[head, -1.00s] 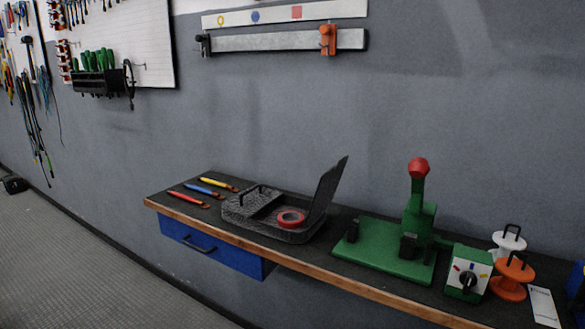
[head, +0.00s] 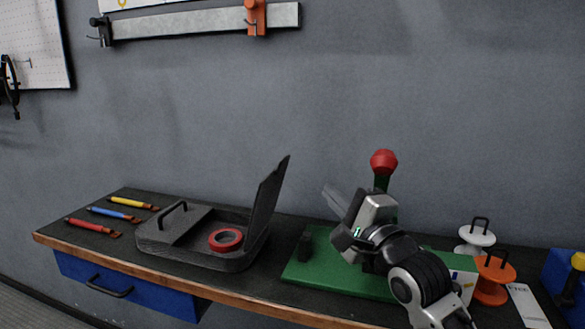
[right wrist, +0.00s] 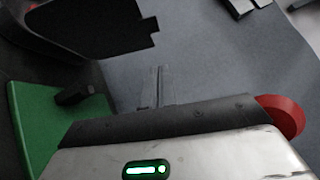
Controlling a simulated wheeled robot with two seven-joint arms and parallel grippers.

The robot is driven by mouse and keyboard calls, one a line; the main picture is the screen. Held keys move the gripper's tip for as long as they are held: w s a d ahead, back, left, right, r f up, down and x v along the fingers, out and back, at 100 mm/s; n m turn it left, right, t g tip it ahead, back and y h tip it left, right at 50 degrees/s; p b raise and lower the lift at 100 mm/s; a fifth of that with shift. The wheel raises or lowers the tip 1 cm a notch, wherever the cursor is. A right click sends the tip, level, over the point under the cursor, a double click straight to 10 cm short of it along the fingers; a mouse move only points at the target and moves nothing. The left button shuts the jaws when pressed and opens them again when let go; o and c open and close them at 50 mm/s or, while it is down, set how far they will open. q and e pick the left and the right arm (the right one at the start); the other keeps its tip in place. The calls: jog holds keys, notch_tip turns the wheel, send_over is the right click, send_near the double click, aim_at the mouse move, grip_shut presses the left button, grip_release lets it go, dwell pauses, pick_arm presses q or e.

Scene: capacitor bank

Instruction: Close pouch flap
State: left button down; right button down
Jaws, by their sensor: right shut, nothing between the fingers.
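The dark grey pouch (head: 190,258) sits on the bench with a handle at its left and a red tape roll (head: 226,240) in its right part. Its flap (head: 268,199) stands open at the right side, tilted a little to the right. The flap also shows at the upper left of the right wrist view (right wrist: 95,30). My right gripper (head: 332,197) is shut and empty, above the green base and to the right of the flap, apart from it. In the right wrist view its fingers (right wrist: 158,85) are together. My left gripper is not in view.
A green press (head: 300,270) with a red knob (head: 384,161) stands behind and below my right arm. Orange (head: 492,280) and white (head: 478,238) spools are at the right. Red, blue and yellow tools (head: 110,212) lie left of the pouch.

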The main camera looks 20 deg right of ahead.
jog(key=p, duration=0.1)
send_near(285, 161)
jog(key=w+d, duration=0.2)
jog(key=w, duration=0.2)
jog(key=shift+w+a+r+p, duration=0.1)
jog(key=shift+w+a+r, duration=0.15)
jog(key=shift+a, duration=0.25)
jog(key=shift+w+a+r+p, duration=0.1)
jog(key=shift+w+a+p, duration=0.05)
jog(key=shift+w+a, duration=0.3)
jog(key=shift+w+a+r+p, duration=0.1)
jog(key=shift+w+a+r, duration=0.1)
jog(key=shift+a, duration=0.35)
